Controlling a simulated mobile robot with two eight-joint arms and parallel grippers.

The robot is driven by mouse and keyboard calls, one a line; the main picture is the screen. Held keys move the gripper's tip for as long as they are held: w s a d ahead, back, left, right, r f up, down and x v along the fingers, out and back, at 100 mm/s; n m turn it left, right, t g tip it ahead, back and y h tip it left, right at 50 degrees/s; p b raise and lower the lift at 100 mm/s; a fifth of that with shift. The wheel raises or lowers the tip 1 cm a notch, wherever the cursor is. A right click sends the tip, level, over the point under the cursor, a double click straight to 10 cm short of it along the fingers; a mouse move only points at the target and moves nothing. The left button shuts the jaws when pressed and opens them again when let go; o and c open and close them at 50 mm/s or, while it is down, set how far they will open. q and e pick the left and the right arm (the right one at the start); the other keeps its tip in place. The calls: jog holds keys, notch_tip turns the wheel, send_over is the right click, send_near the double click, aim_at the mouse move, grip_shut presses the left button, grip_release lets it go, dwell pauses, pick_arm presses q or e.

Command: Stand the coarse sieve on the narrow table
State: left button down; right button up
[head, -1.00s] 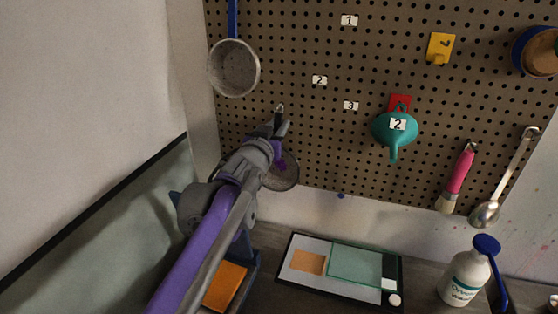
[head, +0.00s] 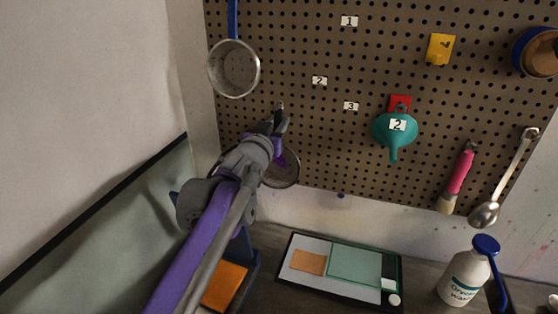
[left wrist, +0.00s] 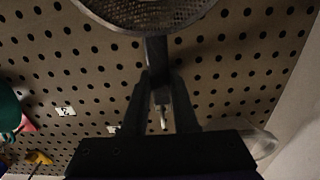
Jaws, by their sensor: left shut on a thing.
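The sieve (head: 284,170) shows as a round mesh bowl with a thin rim, partly hidden behind my left arm in the head view. It also shows at the top of the left wrist view (left wrist: 145,14), with its dark handle running down between my fingers. My left gripper (head: 277,127) is shut on that handle, close in front of the pegboard (head: 320,130). In the left wrist view my left gripper (left wrist: 161,98) has a small pale peg just beyond its fingers. I cannot tell whether the handle is still on the peg. My right gripper is not in view. I cannot identify the narrow table.
A teal funnel (head: 395,128), a pink-handled brush (head: 456,178) and a spoon (head: 500,185) hang to the right. Below, a worktop (head: 425,270) holds a framed board (head: 340,268), a white bottle (head: 463,278) and an orange-topped item (head: 224,286).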

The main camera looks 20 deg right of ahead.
pick_arm(q)
jog(key=shift+r, duration=0.1)
jog(key=shift+s+a, duration=0.2)
jog(key=shift+s, duration=0.1)
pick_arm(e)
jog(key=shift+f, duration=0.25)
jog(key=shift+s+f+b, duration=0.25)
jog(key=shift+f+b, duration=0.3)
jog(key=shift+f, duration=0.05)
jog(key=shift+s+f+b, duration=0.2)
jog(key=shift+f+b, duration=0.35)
pick_arm(q)
jog(key=v, duration=0.7)
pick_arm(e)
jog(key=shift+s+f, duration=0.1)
